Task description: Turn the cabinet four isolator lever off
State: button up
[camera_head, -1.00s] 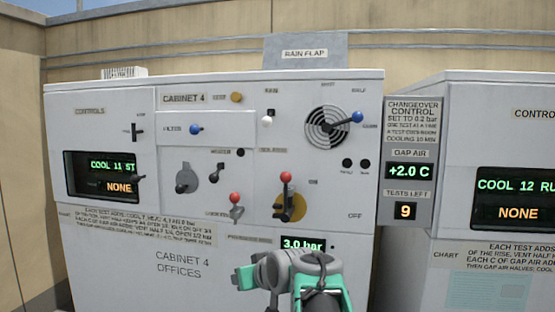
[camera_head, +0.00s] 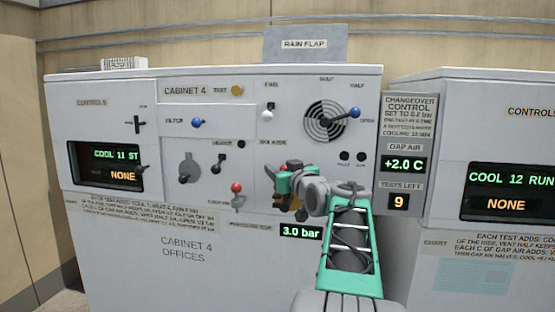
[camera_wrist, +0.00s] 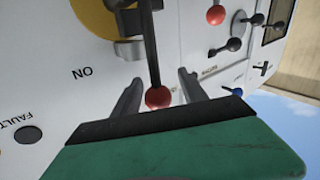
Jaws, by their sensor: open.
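The isolator lever (camera_wrist: 154,55) of cabinet 4 has a dark stem and a red ball knob (camera_wrist: 157,97). The wrist view shows the knob between the two open fingers of my gripper (camera_wrist: 160,84), with a gap on either side. The stem runs from a grey pivot over a yellow disc (camera_wrist: 97,14), and an "ON" label is printed on the panel nearby. I cannot tell whether a finger touches the knob.
A second red-knobbed lever (camera_head: 236,188) stands just left of my gripper. A pressure display (camera_head: 300,232) reading 3.0 bar is below it. A blue-knobbed vent lever (camera_head: 366,113) is at upper right. The changeover sign (camera_head: 408,113) hangs right of the cabinet.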

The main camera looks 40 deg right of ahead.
jog(key=shift+c, duration=0.2)
jog(key=shift+d, duration=0.1)
jog(key=c, duration=0.6)
jog(key=shift+f, duration=0.1)
grip_shut()
